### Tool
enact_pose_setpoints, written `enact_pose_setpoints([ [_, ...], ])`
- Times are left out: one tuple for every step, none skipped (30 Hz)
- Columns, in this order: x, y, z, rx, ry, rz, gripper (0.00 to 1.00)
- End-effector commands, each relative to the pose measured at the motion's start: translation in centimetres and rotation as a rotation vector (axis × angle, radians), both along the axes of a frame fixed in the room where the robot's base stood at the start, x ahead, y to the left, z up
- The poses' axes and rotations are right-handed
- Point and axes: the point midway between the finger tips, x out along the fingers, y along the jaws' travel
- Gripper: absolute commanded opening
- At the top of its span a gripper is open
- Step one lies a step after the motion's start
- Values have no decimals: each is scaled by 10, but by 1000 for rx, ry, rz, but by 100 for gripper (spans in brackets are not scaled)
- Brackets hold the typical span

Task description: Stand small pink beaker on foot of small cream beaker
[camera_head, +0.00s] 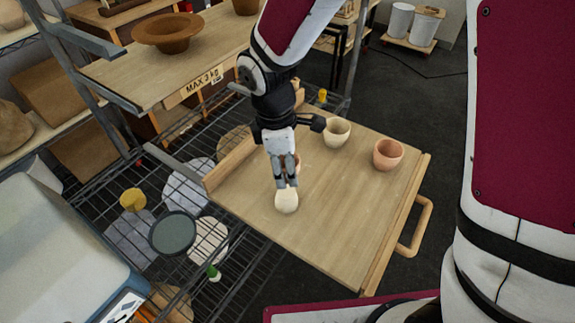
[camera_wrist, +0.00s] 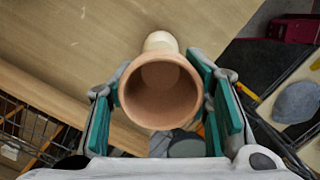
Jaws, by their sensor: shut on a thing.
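My gripper (camera_head: 285,182) points down over the middle of the wooden board. In the wrist view my gripper (camera_wrist: 160,98) is shut on the small pink beaker (camera_wrist: 161,88), with a finger on each side and the open mouth facing the camera. In the head view the fingers hide most of the pink beaker. The small cream beaker (camera_head: 287,201) stands on the board just below the fingertips. In the wrist view the small cream beaker (camera_wrist: 160,41) shows past the pink beaker's upper rim. I cannot tell whether the two beakers touch.
A larger cream beaker (camera_head: 337,133) and a larger pink beaker (camera_head: 388,154) stand upright on the board (camera_head: 335,220), towards its right side. A shelf (camera_head: 190,55) with a brown bowl (camera_head: 167,32) is at the upper left. The board's front is clear.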

Motion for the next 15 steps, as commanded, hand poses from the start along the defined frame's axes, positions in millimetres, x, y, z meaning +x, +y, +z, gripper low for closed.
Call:
enact_pose_setpoints([
  [0, 0, -3, -1, 1, 1, 13],
  [0, 0, -5, -1, 1, 1, 13],
  [1, 0, -8, -1, 1, 1, 13],
  [1, 0, -10, -2, 1, 0, 13],
  [1, 0, -12, -1, 1, 0, 13],
  [1, 0, -15, -1, 1, 0, 13],
  [1, 0, -18, -1, 1, -1, 13],
  [1, 0, -20, -1, 1, -1, 13],
  [1, 0, -22, -1, 1, -1, 13],
  [1, 0, -25, -1, 1, 0, 13],
  [1, 0, -27, -1, 1, 0, 13],
  [1, 0, -30, 0, 1, 0, 13],
  [1, 0, -32, -1, 1, 0, 13],
  [1, 0, -34, -1, 1, 0, 13],
  [1, 0, -37, -1, 1, 0, 13],
])
